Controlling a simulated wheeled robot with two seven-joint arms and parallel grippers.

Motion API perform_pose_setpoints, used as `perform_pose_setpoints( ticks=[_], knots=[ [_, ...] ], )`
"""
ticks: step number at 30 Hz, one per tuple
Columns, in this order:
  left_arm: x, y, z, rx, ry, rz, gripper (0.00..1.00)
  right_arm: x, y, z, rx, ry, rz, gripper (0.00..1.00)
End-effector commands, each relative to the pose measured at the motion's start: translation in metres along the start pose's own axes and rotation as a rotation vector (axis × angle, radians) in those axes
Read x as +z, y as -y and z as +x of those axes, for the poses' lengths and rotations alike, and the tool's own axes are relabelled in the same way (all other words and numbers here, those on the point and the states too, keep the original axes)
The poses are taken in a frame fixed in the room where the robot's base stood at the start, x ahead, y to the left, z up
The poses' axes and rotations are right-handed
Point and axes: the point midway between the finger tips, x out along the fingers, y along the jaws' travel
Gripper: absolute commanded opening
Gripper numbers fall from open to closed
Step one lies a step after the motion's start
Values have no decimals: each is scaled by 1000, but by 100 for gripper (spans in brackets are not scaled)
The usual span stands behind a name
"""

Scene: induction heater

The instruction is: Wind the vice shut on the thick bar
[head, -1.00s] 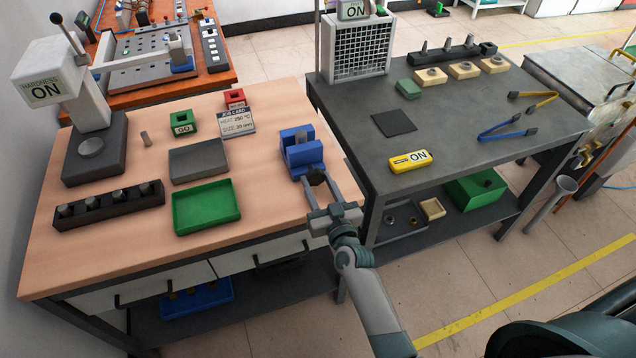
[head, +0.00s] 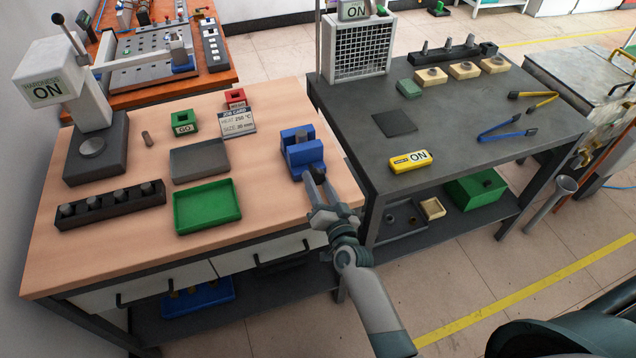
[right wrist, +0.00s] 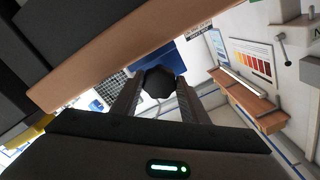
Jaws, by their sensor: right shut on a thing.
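The blue vice (head: 303,155) stands at the right edge of the wooden bench. A small grey piece (head: 301,137) shows between its jaws; I cannot tell if it is the thick bar or whether the jaws touch it. My right gripper (head: 315,180) is at the front end of the vice, its fingers shut on the vice's dark knob. In the right wrist view the black, many-sided knob (right wrist: 158,82) sits between both fingers, with the blue vice (right wrist: 170,57) behind it. My left gripper is not in view.
A green tray (head: 207,206), a grey tray (head: 199,160), a job card (head: 237,122) and a rack of dark pegs (head: 110,204) lie left of the vice.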

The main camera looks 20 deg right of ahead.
Motion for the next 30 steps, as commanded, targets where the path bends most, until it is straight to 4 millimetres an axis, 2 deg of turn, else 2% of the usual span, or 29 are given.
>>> perform_pose_setpoints(
  ticks=[12,13,15,25,30],
  knots=[
    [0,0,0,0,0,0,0,1,0,0,1,1,12,18],
    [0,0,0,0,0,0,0,1,0,0,1,1,12,45],
    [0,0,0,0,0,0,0,1,0,0,0,1,11,59],
    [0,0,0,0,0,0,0,0,0,-1,0,0,11,59],
    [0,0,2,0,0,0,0,1,-1,-8,0,1,11,59]
  ],
)
